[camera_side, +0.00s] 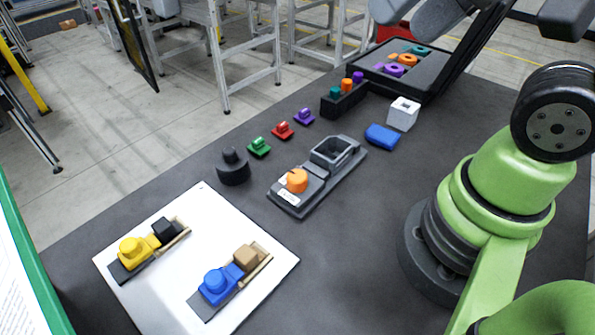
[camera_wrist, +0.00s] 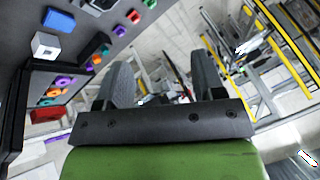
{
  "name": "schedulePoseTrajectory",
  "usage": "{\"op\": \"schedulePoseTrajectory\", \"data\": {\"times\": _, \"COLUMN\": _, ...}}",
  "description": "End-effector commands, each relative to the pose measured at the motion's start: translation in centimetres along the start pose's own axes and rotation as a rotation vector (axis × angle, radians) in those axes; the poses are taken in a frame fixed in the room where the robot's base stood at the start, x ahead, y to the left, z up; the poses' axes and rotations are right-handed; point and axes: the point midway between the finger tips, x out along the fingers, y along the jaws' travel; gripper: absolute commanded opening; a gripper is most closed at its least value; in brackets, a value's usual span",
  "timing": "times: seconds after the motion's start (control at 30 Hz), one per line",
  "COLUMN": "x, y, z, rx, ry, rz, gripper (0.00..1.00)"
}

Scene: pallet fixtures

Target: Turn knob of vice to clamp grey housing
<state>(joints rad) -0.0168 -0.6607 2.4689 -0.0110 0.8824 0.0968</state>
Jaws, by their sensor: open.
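A dark grey fixture (camera_side: 290,205) with a round orange knob (camera_side: 297,180) sits mid-table in the side view. A grey open-topped housing (camera_side: 335,152) sits at its far end. On a white board (camera_side: 205,265) are a yellow vice (camera_side: 132,248) beside a black block (camera_side: 164,229) and a blue vice (camera_side: 216,284) beside a tan block (camera_side: 246,257). I cannot tell whether either block is clamped. My gripper (camera_wrist: 163,75) is open and empty in the wrist view, fingers well apart. It is raised, away from the vices and the housing.
Green (camera_side: 259,147), red (camera_side: 282,130) and purple (camera_side: 304,117) parts lie beyond the fixture. A dark round part (camera_side: 233,170) stands left of it. A blue block (camera_side: 382,137), white cube (camera_side: 404,113) and black tray (camera_side: 440,66) are farther back. Bare table lies right of the white board.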

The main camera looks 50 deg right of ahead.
Motion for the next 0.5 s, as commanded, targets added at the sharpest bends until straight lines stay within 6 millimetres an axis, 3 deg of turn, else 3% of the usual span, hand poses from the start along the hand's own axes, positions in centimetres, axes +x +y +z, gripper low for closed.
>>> {"op": "schedulePoseTrajectory", "data": {"times": 0.17, "x": 3.9, "y": -0.7, "z": -1.9, "rx": 0.216, "ry": -0.121, "rz": 0.103, "gripper": 0.63}}
{"op": "schedulePoseTrajectory", "data": {"times": 0.3, "x": 8.1, "y": -1.2, "z": -2.7, "rx": 0.403, "ry": -0.194, "rz": 0.213, "gripper": 0.63}}
{"op": "schedulePoseTrajectory", "data": {"times": 0.5, "x": 14.8, "y": -1.2, "z": -2.1, "rx": 0.643, "ry": -0.253, "rz": 0.393, "gripper": 0.63}}
